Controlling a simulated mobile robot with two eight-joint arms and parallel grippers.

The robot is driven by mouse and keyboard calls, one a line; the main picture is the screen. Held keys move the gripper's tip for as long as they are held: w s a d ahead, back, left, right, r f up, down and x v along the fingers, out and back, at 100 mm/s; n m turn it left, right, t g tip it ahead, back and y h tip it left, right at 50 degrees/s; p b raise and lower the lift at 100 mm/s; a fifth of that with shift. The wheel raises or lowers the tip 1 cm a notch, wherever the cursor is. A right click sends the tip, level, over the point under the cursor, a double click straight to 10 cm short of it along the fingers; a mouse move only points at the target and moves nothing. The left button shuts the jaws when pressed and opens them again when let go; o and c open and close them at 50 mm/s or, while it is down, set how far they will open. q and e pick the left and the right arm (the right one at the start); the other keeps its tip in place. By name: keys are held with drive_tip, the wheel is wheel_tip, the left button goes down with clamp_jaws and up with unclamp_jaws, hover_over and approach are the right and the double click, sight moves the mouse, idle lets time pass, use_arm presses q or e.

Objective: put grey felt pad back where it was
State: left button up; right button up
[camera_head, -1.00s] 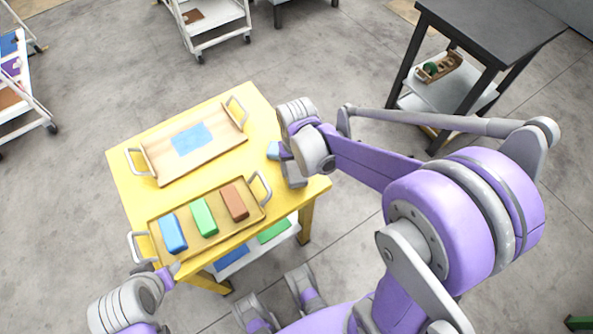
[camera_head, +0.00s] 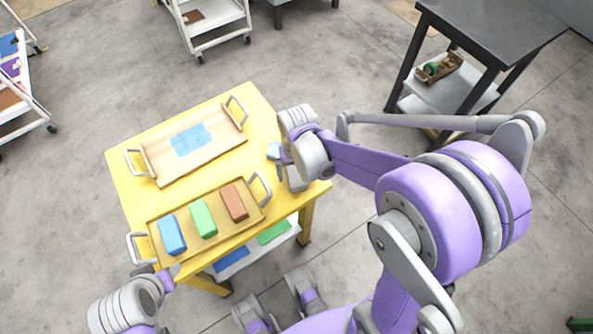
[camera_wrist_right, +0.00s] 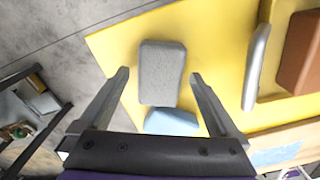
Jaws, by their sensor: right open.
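The grey felt pad (camera_wrist_right: 162,72) is a rounded grey block over the yellow table top in the right wrist view. In the head view it shows as a grey block (camera_head: 297,181) just below my right gripper, near the table's right edge. My right gripper (camera_wrist_right: 159,74) is open, with one finger on each side of the pad and a gap on both sides. A light blue block (camera_wrist_right: 172,122) is close to the pad's lower end, and it also shows in the head view (camera_head: 273,151). My left gripper (camera_head: 157,272) is at the table's front left corner; its jaw opening is unclear.
A tray (camera_head: 158,224) with blue, green and brown blocks stands at the front of the yellow table (camera_head: 128,190). Its handle (camera_wrist_right: 255,68) is close to my right gripper. A wooden tray (camera_head: 222,152) with a blue patch stands behind. Bare table lies between the trays.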

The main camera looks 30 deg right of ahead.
sight(297, 174)
drive_tip(key=shift+r, duration=0.25)
wheel_tip(297, 174, up, 11)
drive_tip(key=p, duration=0.2)
drive_tip(key=s+a+n+t, duration=0.3)
drive_tip(key=s+t, duration=0.2)
drive_tip(key=s, duration=0.6)
drive_tip(key=shift+f+n, duration=0.3)
drive_tip(key=shift+f, duration=0.15)
